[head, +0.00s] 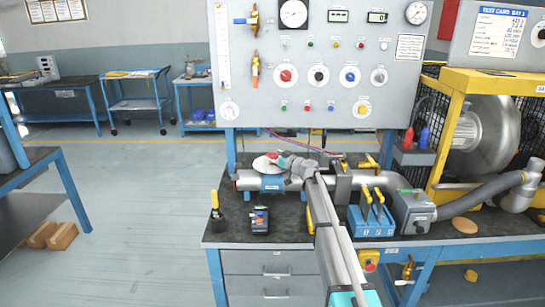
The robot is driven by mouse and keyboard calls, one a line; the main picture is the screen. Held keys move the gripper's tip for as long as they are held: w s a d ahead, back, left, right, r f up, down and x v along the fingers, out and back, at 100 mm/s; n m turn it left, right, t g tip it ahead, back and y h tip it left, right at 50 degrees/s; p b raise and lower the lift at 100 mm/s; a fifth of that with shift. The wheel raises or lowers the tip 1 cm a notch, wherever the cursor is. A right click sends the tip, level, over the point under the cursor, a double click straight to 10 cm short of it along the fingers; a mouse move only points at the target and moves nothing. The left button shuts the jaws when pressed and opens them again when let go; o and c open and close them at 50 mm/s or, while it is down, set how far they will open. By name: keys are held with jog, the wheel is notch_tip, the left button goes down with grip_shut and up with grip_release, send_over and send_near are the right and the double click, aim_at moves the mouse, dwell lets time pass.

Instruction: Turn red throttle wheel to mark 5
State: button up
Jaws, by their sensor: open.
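A small red part, which looks like the red throttle wheel (272,155), shows above a pale round plate (262,165) on the grey pipe. Most of the wheel is hidden by my gripper, and any marks on the plate are too small to read. My gripper (281,160) is at the right side of the wheel, open, with its fingers close to it. I cannot tell whether they touch it or stand around it.
A grey panel (320,120) with gauges and knobs stands behind the bench. Yellow-handled levers on a blue block (370,222) and a grey box (412,212) are right of my arm. A black stand with a yellow top (216,215) and a small dark box (260,222) stand in front.

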jog(key=shift+c, duration=0.3)
jog(key=c, duration=0.9)
